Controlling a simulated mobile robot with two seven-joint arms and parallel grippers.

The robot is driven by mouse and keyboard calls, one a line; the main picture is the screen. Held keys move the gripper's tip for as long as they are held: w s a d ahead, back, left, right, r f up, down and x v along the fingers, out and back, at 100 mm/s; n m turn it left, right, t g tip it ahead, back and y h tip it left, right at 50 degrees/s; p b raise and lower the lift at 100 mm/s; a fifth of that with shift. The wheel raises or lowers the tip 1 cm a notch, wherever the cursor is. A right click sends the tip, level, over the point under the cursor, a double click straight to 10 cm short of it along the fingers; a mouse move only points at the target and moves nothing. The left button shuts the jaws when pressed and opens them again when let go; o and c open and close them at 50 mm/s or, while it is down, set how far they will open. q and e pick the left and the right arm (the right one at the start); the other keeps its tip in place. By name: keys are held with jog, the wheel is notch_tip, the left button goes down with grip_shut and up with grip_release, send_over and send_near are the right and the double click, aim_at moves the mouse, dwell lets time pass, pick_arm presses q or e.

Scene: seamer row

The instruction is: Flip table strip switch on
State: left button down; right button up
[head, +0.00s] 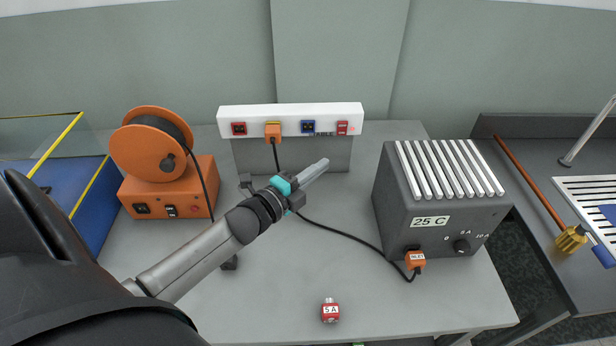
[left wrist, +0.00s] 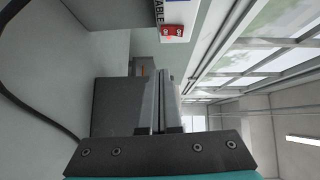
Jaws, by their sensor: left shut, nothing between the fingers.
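The white table strip (head: 290,112) stands on a grey stand at the back of the table, with a row of coloured sockets. Its red switch (head: 342,128) is at the strip's right end. The switch also shows near the top of the left wrist view (left wrist: 172,30); its on or off position is too small to tell. My left gripper (head: 322,163) is shut and empty, in front of and below the strip's right half, apart from the switch. Its fingers show in the left wrist view (left wrist: 163,78). My right gripper is not in view.
An orange plug (head: 273,131) sits in the strip; a black cable runs past my gripper to the grey heater box (head: 440,200) at right. An orange reel unit (head: 165,165) stands at left. A red 5 A fuse (head: 330,311) lies at the front.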

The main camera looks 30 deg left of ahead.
pick_arm(q)
jog(key=s, duration=0.3)
jog(key=shift+s+a+f, duration=0.1)
jog(key=shift+a, duration=0.2)
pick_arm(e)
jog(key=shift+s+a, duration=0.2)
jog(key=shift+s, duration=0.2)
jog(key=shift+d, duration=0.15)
